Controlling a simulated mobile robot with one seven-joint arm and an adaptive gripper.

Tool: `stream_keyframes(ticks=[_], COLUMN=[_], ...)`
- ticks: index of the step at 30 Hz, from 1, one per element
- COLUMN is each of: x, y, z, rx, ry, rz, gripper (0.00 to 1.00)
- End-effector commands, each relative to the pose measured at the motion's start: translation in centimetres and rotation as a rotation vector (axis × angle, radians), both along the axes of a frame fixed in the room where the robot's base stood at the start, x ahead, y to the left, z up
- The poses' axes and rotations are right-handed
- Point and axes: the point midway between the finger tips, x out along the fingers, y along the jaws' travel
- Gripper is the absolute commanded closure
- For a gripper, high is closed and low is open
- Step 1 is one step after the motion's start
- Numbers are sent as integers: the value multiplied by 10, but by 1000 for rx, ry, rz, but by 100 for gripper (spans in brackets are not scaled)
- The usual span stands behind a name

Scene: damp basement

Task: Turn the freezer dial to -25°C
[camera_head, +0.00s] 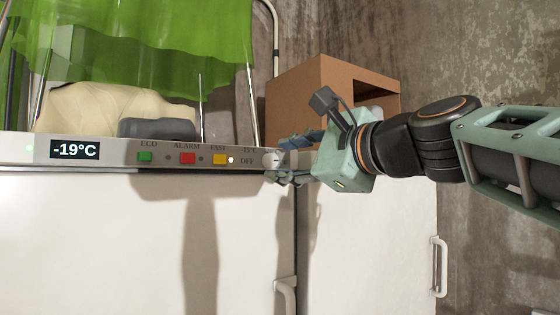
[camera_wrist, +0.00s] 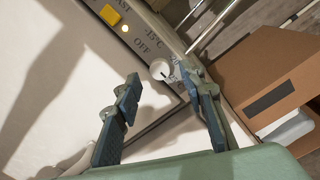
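The freezer's front panel (camera_head: 110,154) carries a display (camera_head: 74,150) that reads -19°C. The dial (camera_head: 272,159) is a small white round knob at the panel's right end, beside the labels -15°C and OFF. It also shows in the wrist view (camera_wrist: 160,70). My gripper (camera_head: 275,161) is at the dial, with its two fingers apart, one above and one below it in the head view. In the wrist view the right fingertip is close to the dial and the left one is farther off. I cannot tell whether either touches it. The dial's pointer is too small to read.
Green ECO (camera_head: 145,156), red ALARM (camera_head: 187,158) and yellow FAST (camera_head: 219,159) buttons sit left of the dial. A cardboard box (camera_head: 292,92) stands behind my gripper. White doors with handles lie below the panel.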

Motion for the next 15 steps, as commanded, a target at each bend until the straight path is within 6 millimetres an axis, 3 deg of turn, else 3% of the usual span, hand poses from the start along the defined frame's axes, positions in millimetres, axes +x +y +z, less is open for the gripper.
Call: stream_keyframes(ticks=[9,15], x=[-55,-73], y=[-38,-51], z=[2,2], rx=[1,0], ry=[-3,0], rz=[-3,-1], gripper=[63,63])
